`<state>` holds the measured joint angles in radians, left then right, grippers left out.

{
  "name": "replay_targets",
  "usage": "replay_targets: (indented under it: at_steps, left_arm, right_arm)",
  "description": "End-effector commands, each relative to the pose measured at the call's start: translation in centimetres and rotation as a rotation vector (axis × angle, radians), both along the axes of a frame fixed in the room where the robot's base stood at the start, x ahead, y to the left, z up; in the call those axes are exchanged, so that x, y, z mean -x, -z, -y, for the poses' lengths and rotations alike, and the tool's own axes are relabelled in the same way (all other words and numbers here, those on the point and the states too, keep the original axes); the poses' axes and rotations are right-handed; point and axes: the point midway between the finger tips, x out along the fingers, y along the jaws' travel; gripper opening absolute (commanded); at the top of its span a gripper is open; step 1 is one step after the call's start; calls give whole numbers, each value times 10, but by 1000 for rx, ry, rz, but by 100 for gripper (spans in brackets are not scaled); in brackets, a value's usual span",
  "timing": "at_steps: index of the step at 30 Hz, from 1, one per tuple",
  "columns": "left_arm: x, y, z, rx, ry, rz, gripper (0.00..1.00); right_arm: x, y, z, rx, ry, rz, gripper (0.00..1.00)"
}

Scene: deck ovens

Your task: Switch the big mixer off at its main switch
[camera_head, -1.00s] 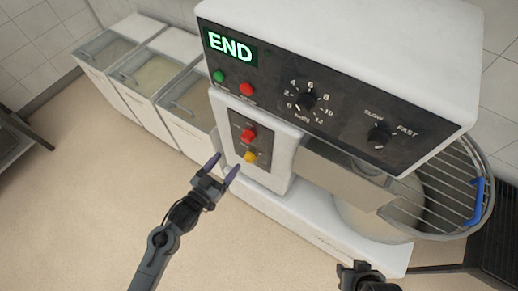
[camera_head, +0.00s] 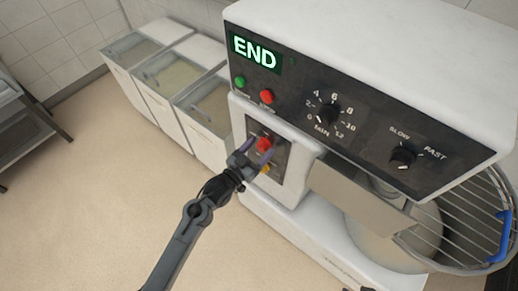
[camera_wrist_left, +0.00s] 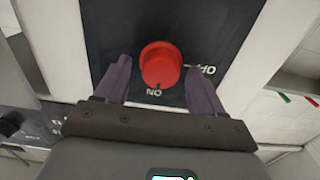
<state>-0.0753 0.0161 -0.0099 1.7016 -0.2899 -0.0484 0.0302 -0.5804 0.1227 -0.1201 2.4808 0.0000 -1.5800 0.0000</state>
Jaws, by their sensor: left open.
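The big mixer (camera_head: 300,225) is white, with a dark control panel and a lit END display (camera_head: 256,50). Its main switch is a red knob (camera_head: 263,144) on a small dark plate below the panel. In the left wrist view the red knob (camera_wrist_left: 161,62) shows large, with ON below it and OFF to its right; a small dark mark on its rim is beside ON. My left gripper (camera_head: 259,153) is open at the plate, its purple fingers (camera_wrist_left: 117,80) on either side of the knob. Contact cannot be told.
Green (camera_head: 239,82) and red (camera_head: 267,96) buttons and two dials, a numbered one (camera_head: 325,115) and a speed one (camera_head: 402,157), sit above the switch. The wire bowl guard (camera_head: 480,225) is at right. Lidded bins (camera_head: 205,110) stand behind left.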

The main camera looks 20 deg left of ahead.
Motion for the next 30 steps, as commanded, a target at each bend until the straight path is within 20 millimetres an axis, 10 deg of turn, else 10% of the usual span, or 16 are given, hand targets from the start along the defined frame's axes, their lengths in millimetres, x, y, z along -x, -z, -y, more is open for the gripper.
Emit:
replay_targets:
  at_steps: [10, 20, 30]
  left_arm:
    - [-2, 0, 1, 0, 0, 0, 67]
    - [-2, 0, 1, 0, 0, 0, 17]
    - [-2, -2, 0, 40, -1, -15, 14]
  right_arm:
    - [0, 1, 0, 0, 0, -1, 43]
    - [0, 1, 0, 0, 1, -1, 43]
    - [0, -7, -1, -4, 3, -2, 43]
